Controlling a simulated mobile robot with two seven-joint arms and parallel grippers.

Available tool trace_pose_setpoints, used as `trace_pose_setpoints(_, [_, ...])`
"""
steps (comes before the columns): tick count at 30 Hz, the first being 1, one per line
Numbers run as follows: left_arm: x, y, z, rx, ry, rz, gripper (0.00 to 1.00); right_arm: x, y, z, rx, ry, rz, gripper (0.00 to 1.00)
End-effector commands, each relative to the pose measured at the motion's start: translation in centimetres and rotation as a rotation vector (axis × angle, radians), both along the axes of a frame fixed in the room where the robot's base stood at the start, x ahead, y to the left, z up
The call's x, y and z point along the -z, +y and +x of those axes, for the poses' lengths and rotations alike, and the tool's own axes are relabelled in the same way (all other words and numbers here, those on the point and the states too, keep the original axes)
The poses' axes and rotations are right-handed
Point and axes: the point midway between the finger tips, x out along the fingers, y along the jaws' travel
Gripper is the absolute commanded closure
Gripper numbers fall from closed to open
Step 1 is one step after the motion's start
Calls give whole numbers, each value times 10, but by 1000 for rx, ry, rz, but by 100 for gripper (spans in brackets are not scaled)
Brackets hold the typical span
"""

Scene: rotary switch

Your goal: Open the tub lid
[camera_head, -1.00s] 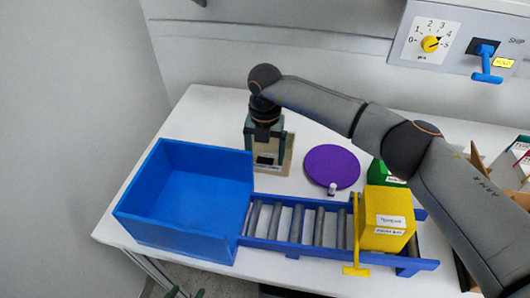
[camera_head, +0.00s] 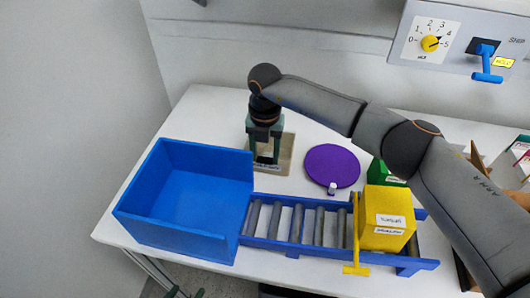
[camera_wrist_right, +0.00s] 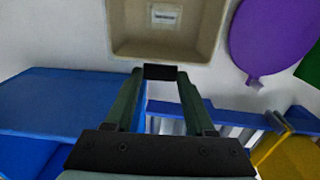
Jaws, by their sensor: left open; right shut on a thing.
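The tub (camera_head: 288,150) is a beige, square-rimmed box at the back of the table. It also shows in the right wrist view (camera_wrist_right: 120,30), with a small label on its recessed face. I cannot tell whether that face is the lid. My right gripper (camera_head: 265,160) points down at the tub's near side, partly covering it. In the right wrist view its green fingers (camera_wrist_right: 160,80) are shut on a black handle (camera_wrist_right: 160,72) at the tub's near edge. My left gripper (camera_head: 186,293) is open and empty at the bottom edge, only its fingertips showing.
A blue open bin (camera_head: 135,232) stands at the left, joined to a roller track (camera_head: 300,248) carrying a yellow box (camera_head: 388,232). A purple disc (camera_head: 332,165) lies right of the tub, a green box (camera_head: 385,175) beyond it. A dial panel (camera_head: 455,40) is on the wall.

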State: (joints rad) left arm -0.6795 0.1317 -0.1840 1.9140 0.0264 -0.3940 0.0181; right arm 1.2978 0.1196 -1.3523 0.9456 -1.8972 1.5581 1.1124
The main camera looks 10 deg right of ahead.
Motion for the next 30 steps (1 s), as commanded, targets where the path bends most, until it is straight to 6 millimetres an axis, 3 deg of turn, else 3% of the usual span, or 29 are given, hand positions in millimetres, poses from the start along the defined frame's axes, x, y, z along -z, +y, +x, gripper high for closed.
trace_pose_setpoints(14, [0, 0, 0, -1, -1, -1, 30, -2, 0, 1, 0, -2, 0, 100])
trace_pose_setpoints(30, [-2, 0, 0, -1, -1, -1, 30, -22, -2, 9, 1, -12, -1, 100])
